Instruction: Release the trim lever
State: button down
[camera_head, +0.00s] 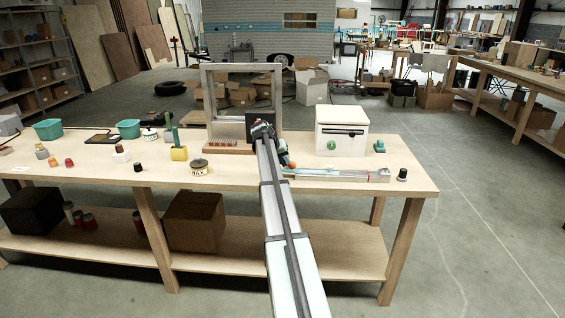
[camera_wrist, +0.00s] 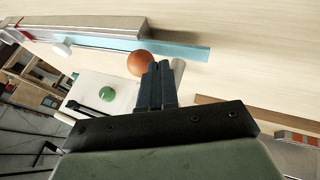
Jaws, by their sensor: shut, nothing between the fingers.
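No part is clearly readable as the trim lever. An orange ball or knob (camera_head: 291,165) sits at the left end of a long metal-edged fixture (camera_head: 352,177) with a blue strip and a red mark. The ball (camera_wrist: 140,63) shows in the wrist view just beyond my fingertips, beside the blue strip (camera_wrist: 180,49). My gripper (camera_head: 283,158) is low over the bench, close to the ball; its dark fingers (camera_wrist: 158,68) are together and empty. I cannot tell whether they touch the ball. A pale rod (camera_wrist: 178,72) lies beside the fingers, partly hidden.
A white box (camera_head: 341,130) with a black handle and green knob stands behind the fixture. A grey frame (camera_head: 243,82) on a wooden base (camera_head: 229,147) stands to the left. A dark cap (camera_head: 402,175) stands at right. The bench front (camera_head: 385,197) is clear.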

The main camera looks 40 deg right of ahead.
jog(key=shift+s+d+n+t, duration=0.9)
jog(key=shift+s+n, duration=0.1)
jog(key=shift+n, duration=0.5)
jog(key=d+n+t, duration=0.1)
jog(key=s+d+n+y, duration=0.1)
jog(key=n, duration=0.1)
jog(key=shift+s+d+n+t, duration=0.1)
jog(key=shift+d+n+t, duration=0.2)
jog(key=shift+t, duration=0.1)
jog(key=d+n+t+y, duration=0.1)
jog(key=d+n, duration=0.1)
jog(key=d+n+t+y, duration=0.1)
jog(key=n, duration=0.1)
jog(key=shift+s+d+n+y, duration=0.1)
jog(key=shift+d+n+y, duration=0.2)
jog(key=shift+d+n, duration=0.1)
jog(key=shift+w+d, duration=0.25)
jog(key=shift+d, duration=0.85)
jog(key=shift+s+a, duration=0.25)
jog(key=shift+a, duration=0.1)
jog(key=s+a, duration=0.1)
jog(key=s+a+r, duration=0.1)
jog(key=a, duration=0.1)
jog(key=shift+s+a+r, duration=0.1)
jog(key=shift+s+r, duration=0.1)
jog(key=d+v, duration=0.1)
jog(key=v, duration=0.8)
